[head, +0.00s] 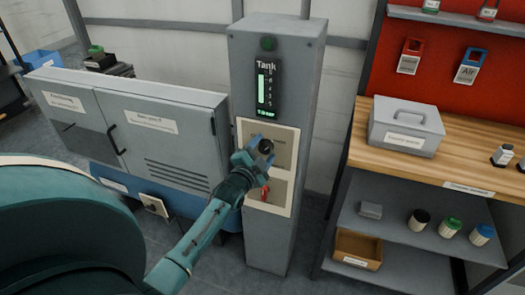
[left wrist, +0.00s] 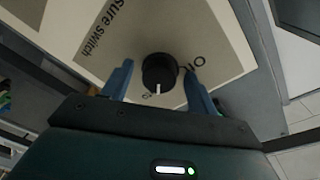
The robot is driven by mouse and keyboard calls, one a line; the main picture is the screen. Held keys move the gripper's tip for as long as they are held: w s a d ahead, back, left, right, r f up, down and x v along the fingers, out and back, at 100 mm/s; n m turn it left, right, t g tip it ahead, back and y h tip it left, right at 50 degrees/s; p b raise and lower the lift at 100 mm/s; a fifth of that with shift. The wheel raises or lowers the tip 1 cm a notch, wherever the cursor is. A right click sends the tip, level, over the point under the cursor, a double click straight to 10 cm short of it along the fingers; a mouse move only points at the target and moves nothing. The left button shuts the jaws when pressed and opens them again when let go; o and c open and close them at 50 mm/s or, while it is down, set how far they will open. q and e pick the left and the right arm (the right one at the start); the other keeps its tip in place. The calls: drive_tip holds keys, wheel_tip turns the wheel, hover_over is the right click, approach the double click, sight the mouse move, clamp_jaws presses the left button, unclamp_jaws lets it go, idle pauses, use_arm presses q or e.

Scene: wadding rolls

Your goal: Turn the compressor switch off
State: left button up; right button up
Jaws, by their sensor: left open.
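A grey column (head: 275,75) carries a tank gauge (head: 264,88) with a green lit bar. Below it is a cream label plate (head: 285,140) with a black rotary knob (head: 266,146). In the left wrist view the knob (left wrist: 158,70) has a white pointer mark facing the bottom of the picture, and the plate reads "...sure switch", partly cut off. My left gripper (head: 256,157) is at the plate, open, its blue fingers on either side of the knob. I cannot tell whether they touch it. My right gripper is not in view.
A red handle (head: 265,192) sits on a lower cream plate. A grey cabinet (head: 160,125) stands left, with a small plate and knob (head: 152,206) low beside it. A wooden bench (head: 460,165) with a grey box (head: 405,125) stands right.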

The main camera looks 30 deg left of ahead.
use_arm(q)
drive_tip(key=c, duration=1)
drive_tip(key=n, duration=0.4)
drive_tip(key=shift+f+n, duration=0.1)
drive_tip(key=shift+n, duration=0.2)
drive_tip(key=n, duration=0.4)
drive_tip(key=shift+n+t+y, duration=0.3)
drive_tip(key=shift+n+t, duration=0.1)
drive_tip(key=n, duration=0.5)
drive_tip(key=shift+d+f+n+y, duration=0.1)
drive_tip(key=shift+n+y, duration=0.5)
drive_tip(key=shift+n, duration=1.7)
